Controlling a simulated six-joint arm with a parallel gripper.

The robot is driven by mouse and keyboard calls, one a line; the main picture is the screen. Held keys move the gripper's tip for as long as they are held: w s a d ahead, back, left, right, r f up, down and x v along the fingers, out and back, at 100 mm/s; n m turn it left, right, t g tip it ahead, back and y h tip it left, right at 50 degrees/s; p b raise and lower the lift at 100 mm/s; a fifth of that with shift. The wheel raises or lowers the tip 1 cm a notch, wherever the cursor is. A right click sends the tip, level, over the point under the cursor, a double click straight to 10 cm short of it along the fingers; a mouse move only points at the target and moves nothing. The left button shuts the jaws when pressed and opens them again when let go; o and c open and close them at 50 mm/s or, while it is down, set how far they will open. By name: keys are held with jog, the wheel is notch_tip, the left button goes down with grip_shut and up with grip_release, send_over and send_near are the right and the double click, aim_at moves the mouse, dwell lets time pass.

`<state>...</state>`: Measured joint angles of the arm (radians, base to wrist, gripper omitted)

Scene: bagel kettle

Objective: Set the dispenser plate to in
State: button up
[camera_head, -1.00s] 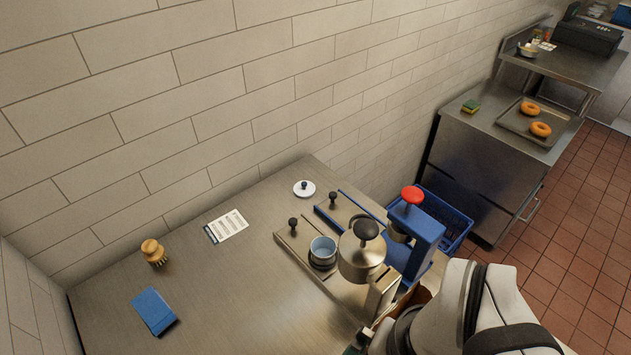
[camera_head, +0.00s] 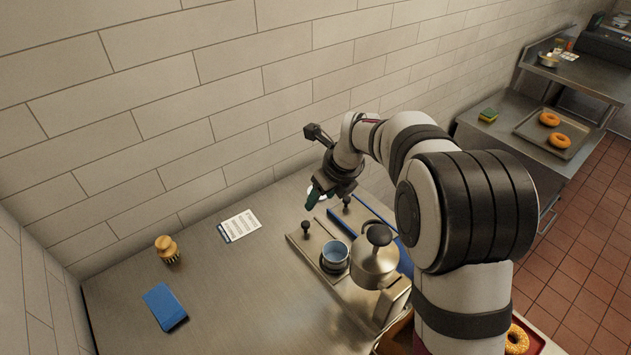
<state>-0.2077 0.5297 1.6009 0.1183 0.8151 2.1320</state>
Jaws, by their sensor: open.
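A blue-edged plate with a black knob (camera_head: 346,200) lies on the steel counter, beside a steel plate with its own black knob (camera_head: 305,226); which one the task names, I cannot tell for sure. My gripper (camera_head: 318,200) is open and empty, just left of the blue-edged plate's knob in the picture, seemingly above the counter. Whether it touches the knob cannot be told. The blue dispenser with its red top is hidden behind my arm, so the plate's far end is covered too.
The tiled wall (camera_head: 230,90) is close behind. A glazed bagel (camera_head: 517,340) sits bottom right.

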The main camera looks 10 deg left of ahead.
aim_at(306, 223)
jog(key=x, duration=1.5)
jog(key=shift+f, duration=0.15)
jog(key=shift+d, duration=0.1)
grip_shut()
dwell(0.4)
